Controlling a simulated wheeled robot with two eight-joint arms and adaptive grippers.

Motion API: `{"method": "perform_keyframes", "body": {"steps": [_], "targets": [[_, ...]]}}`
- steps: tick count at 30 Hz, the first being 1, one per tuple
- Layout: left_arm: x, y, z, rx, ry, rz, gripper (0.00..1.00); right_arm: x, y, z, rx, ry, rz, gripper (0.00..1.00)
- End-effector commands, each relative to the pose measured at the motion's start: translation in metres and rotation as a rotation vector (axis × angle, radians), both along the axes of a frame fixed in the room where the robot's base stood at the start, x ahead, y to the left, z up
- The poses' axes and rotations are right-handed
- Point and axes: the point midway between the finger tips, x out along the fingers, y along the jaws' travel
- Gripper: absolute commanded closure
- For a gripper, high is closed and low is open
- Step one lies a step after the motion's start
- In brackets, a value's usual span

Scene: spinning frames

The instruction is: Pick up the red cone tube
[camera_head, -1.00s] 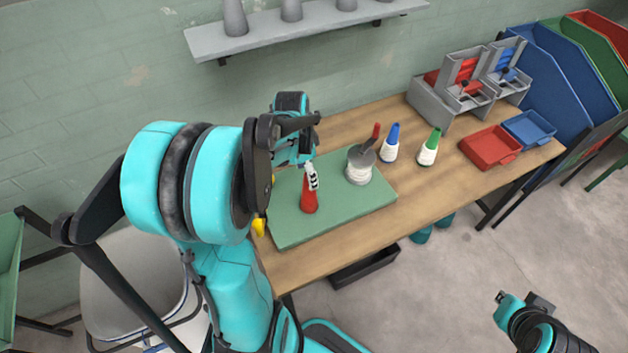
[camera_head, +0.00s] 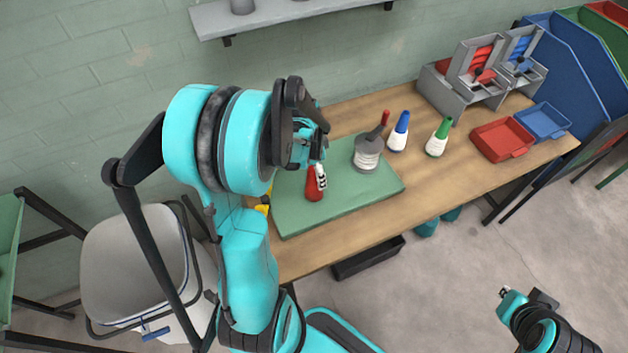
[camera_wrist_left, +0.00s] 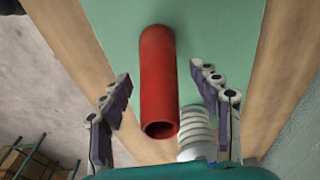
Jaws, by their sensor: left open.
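The red cone tube (camera_head: 314,186) stands on the green mat (camera_head: 345,205) at its left part. In the left wrist view the red cone tube (camera_wrist_left: 158,80) lies between the two fingers, its open end facing the camera. My left gripper (camera_head: 319,175) is at the tube, and its fingers (camera_wrist_left: 165,95) are spread on either side with gaps, not touching it. My right gripper (camera_head: 508,297) is at the lower right, far from the table; its fingers are too small to judge.
A grey and white spool (camera_head: 367,154) with a red-handled tool stands on the mat. Blue-tipped (camera_head: 399,132) and green-tipped (camera_head: 438,138) white cones stand to its right. Red (camera_head: 502,143) and blue (camera_head: 542,122) trays sit at the table's right. A wall shelf (camera_head: 290,14) is above.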

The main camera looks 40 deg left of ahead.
Motion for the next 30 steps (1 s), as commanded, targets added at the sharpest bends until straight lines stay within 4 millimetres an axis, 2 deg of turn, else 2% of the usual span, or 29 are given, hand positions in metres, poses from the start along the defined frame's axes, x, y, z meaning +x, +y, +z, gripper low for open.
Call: {"method": "perform_keyframes", "body": {"steps": [1, 6, 10, 11, 20, 25, 29, 30], "targets": [[0.000, 0.000, 0.000, 0.000, 0.000, 0.000, 0.45, 0.000, 0.000, 0.000, 0.000, 0.000, 0.000, 1.00], [0.000, 0.000, 0.000, 0.000, 0.000, 0.000, 0.89, 0.000, 0.000, 0.000, 0.000, 0.000, 0.000, 1.00], [0.000, 0.000, 0.000, 0.000, 0.000, 0.000, 0.89, 0.000, 0.000, 0.000, 0.000, 0.000, 0.000, 1.00], [0.000, 0.000, 0.000, 0.000, 0.000, 0.000, 0.94, 0.000, 0.000, 0.000, 0.000, 0.000, 0.000, 1.00], [0.000, 0.000, 0.004, 0.000, 0.000, 0.000, 0.94, 0.000, 0.000, 0.002, 0.000, 0.000, 0.000, 1.00], [0.000, 0.000, 0.020, 0.000, 0.000, 0.000, 0.94, 0.000, 0.000, 0.009, 0.000, 0.000, 0.000, 1.00], [0.000, 0.000, 0.043, 0.000, 0.000, 0.000, 0.94, 0.000, 0.000, 0.017, 0.000, 0.000, 0.000, 1.00], [-0.001, -0.005, 0.048, -0.001, 0.000, -0.003, 0.94, 0.000, 0.000, 0.019, 0.000, 0.000, 0.000, 1.00]]}}
